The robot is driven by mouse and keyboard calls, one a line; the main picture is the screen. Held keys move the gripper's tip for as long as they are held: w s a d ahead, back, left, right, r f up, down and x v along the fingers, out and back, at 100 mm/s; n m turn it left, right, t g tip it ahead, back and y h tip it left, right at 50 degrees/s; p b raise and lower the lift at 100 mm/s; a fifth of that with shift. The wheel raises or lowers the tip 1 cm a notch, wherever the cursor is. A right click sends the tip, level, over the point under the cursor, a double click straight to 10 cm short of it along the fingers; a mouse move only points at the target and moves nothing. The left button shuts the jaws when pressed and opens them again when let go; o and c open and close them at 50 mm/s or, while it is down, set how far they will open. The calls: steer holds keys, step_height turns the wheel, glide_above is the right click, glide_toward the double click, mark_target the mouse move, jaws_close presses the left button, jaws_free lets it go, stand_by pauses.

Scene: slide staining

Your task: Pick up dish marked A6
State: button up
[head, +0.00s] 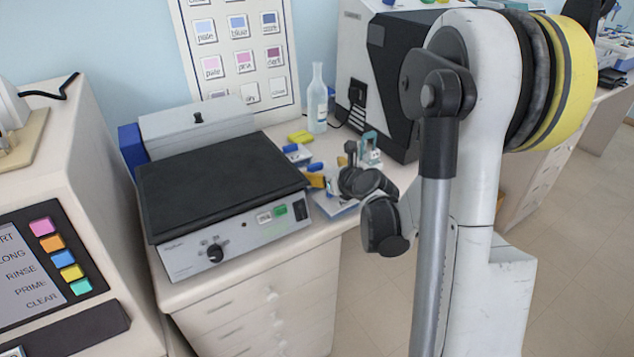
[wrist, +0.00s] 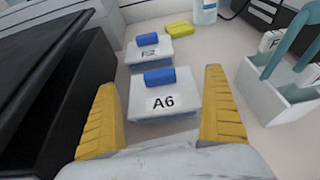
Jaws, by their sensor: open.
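The dish marked A6 (wrist: 165,108) has a white lid with a blue handle and a bluish base. It stands on the bench, in the middle of the wrist view. My gripper (wrist: 165,105) is open, with one yellow finger to the left of the dish and one to the right. The fingers look apart from the dish, with nothing held. In the head view, my gripper (head: 322,182) is low over the bench, right of the black-topped device, and my arm hides part of that area. The A6 label cannot be read there.
A second, similar dish (wrist: 150,50) stands just behind A6, its label partly hidden. A yellow block (wrist: 178,30) lies behind it. A black-topped device (head: 220,180) borders the left. A white holder with a teal handle (wrist: 275,90) stands at right. A bottle (head: 317,100) stands behind.

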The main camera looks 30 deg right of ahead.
steer(key=shift+x, duration=1.1)
steer(key=shift+s, duration=0.1)
steer(key=c, duration=1.2)
